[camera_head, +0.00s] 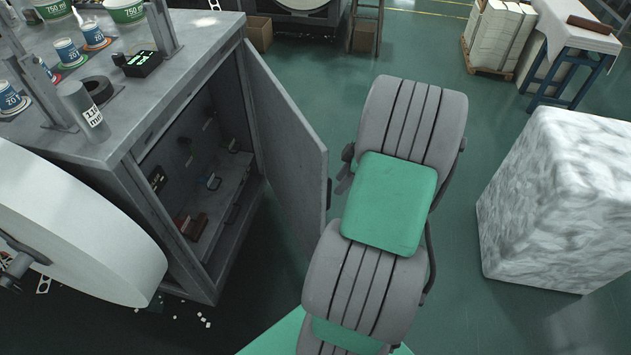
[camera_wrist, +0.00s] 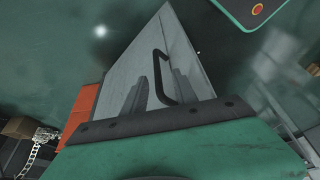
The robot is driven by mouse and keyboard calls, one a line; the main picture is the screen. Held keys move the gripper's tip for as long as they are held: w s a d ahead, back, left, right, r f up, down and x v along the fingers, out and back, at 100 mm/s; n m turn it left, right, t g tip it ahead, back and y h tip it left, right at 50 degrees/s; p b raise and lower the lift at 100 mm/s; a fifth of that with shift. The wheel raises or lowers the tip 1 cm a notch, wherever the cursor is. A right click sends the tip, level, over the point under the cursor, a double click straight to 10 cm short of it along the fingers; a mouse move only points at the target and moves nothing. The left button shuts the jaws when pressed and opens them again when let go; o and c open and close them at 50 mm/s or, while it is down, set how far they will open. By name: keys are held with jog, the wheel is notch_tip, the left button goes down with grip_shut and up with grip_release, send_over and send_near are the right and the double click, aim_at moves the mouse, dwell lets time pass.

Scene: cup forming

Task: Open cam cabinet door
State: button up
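The grey cam cabinet (camera_head: 118,165) stands at the left in the head view. Its door (camera_head: 288,140) is swung wide open, hinged on the far side, and the dark interior shows. A small dark handle (camera_head: 329,193) is at the door's free edge. In the wrist view the grey door panel (camera_wrist: 200,60) narrows to a corner, with a dark bracket-shaped handle (camera_wrist: 160,78) on it. My arm is just right of the door.
Inside the cabinet are small fittings and a reddish-brown block (camera_head: 191,226). Cups, a black box (camera_head: 139,63) and a grey cylinder (camera_head: 84,110) stand on top. A large white roll (camera_head: 75,240) is at front left. A wrapped block (camera_head: 555,200) stands right; green floor lies between.

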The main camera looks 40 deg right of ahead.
aim_at(329, 205)
jog(key=x, duration=0.5)
jog(key=b+x, duration=0.1)
jog(key=x, duration=0.2)
jog(key=shift+w+d+r, duration=0.1)
jog(key=shift+w, duration=0.25)
jog(key=shift+c, duration=0.3)
grip_shut()
dwell(0.6)
